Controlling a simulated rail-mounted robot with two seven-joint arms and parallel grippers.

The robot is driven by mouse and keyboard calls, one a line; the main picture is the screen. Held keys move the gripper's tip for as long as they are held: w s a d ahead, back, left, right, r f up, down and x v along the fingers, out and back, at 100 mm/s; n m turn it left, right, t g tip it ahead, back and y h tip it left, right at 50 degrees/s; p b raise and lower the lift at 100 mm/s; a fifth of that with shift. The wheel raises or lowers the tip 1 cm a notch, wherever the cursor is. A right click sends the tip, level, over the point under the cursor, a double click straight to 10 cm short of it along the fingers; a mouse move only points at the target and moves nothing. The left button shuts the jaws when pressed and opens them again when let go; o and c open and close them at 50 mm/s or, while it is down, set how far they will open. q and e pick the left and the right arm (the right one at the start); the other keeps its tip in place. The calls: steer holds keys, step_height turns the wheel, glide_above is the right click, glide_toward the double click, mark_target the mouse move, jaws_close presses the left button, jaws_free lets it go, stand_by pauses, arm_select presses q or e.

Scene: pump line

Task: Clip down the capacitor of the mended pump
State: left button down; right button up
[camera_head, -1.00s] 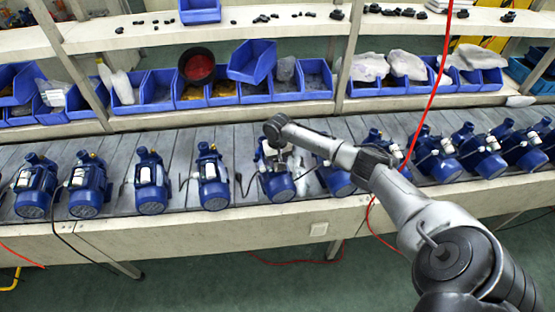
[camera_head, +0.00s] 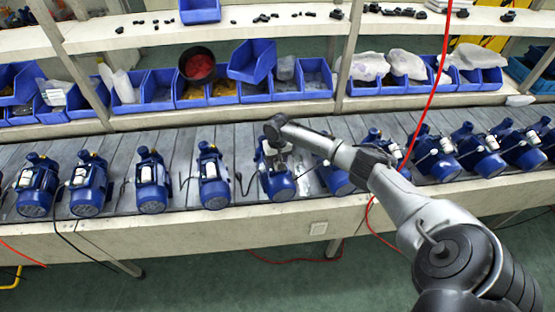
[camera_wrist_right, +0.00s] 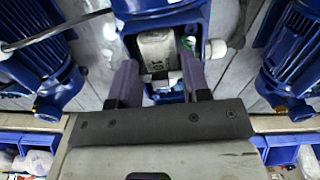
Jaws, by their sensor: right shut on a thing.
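The pump under my right arm (camera_head: 277,186) is blue with a grey ribbed end and stands on the slatted line. My right gripper (camera_head: 273,152) is over its top. In the right wrist view, the pump's blue body (camera_wrist_right: 165,20) lies ahead, with a whitish capacitor (camera_wrist_right: 157,52) on it. Whether the capacitor is fully seated, and any clip, cannot be told. My left gripper is in no view.
Several similar blue pumps stand along the line on both sides, such as the left neighbour (camera_head: 213,180). A black cable lies between them. Blue bins (camera_head: 225,90) with parts line the shelf behind. A red hose (camera_head: 436,85) hangs at the right.

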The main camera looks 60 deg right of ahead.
steer(key=shift+f, duration=0.3)
steer(key=o, duration=1)
steer(key=shift+c, duration=0.2)
steer(key=shift+r, duration=0.15)
steer(key=shift+r+p, duration=0.35)
steer(key=shift+p, duration=0.35)
step_height(320, 180, up, 5)
steer(key=p, duration=0.6)
steer(key=shift+r, duration=0.1)
